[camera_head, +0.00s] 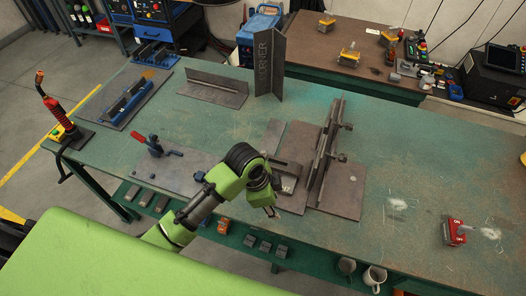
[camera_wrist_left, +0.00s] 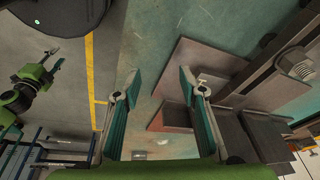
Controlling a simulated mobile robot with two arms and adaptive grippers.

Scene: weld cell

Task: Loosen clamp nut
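A steel fixture with an upright plate (camera_head: 327,150) stands on a flat base plate near the middle of the green bench. Two bolt-like clamp parts stick out from its right side, an upper one (camera_head: 346,126) and a lower one (camera_head: 342,157). A hex-shaped clamp nut (camera_wrist_left: 298,65) shows at the upper right in the left wrist view. My left gripper (camera_head: 270,210) is near the bench's front edge, left of the fixture. In the wrist view its fingers (camera_wrist_left: 159,88) are spread and empty, apart from the nut. A green arm with a small gripper (camera_wrist_left: 48,57), apparently my right, shows at far left; its fingers are unclear.
A red-handled toggle clamp (camera_head: 153,145) stands on a plate left of my arm. An angle piece (camera_head: 270,65) stands behind the fixture. The bench right of the fixture is mostly clear.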

